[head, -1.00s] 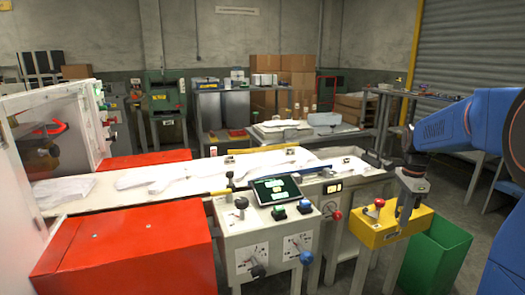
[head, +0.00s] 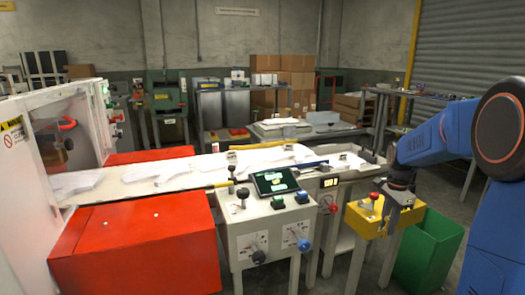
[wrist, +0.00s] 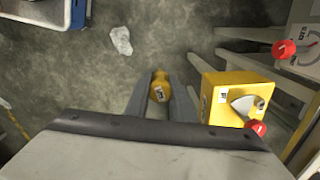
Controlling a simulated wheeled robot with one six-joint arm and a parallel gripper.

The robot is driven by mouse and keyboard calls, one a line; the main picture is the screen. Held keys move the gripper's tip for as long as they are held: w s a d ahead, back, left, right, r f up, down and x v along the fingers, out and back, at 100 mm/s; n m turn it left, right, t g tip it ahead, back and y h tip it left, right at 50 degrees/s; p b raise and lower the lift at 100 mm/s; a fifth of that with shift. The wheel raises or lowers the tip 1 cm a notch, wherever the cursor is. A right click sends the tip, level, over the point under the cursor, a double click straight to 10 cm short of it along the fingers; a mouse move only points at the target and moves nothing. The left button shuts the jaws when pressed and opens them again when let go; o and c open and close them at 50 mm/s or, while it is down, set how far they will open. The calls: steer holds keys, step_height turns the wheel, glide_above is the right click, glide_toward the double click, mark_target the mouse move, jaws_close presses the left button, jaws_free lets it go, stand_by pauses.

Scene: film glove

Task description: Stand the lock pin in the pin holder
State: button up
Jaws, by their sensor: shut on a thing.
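My gripper (wrist: 163,98) points down toward the floor in the wrist view, its two grey fingers closed on a small yellow piece. This piece, which I take for the lock pin (wrist: 160,86), has a small white label; the rest of it is hidden. In the head view my gripper (head: 392,215) is in front of the right part of a yellow box (head: 366,219), and I cannot make out the pin there. The box (wrist: 222,98) stands just right of the fingers in the wrist view, apart from the pin. I cannot tell for sure which part is the pin holder.
The yellow box carries a red ball knob (head: 374,196). A green bin (head: 428,255) stands on the floor to its right. A control panel (head: 268,225) with levers and a red cabinet (head: 135,245) lie to the left. A white scrap (wrist: 121,40) lies on the floor.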

steer(key=w+a+f+n, duration=0.2)
steer(key=a+f+n, duration=0.2)
steer(key=f, duration=0.9)
steer(key=w+a+f+n, duration=0.2)
steer(key=a+f+n, duration=0.3)
steer(key=f, duration=0.7)
steer(key=w+a+f+n, duration=0.2)
steer(key=a+f+n, duration=0.3)
steer(key=f, duration=0.8)
steer(key=shift+w+a+f+n, duration=0.2)
steer(key=shift+w+f+n, duration=0.15)
steer(key=shift+n, duration=0.85)
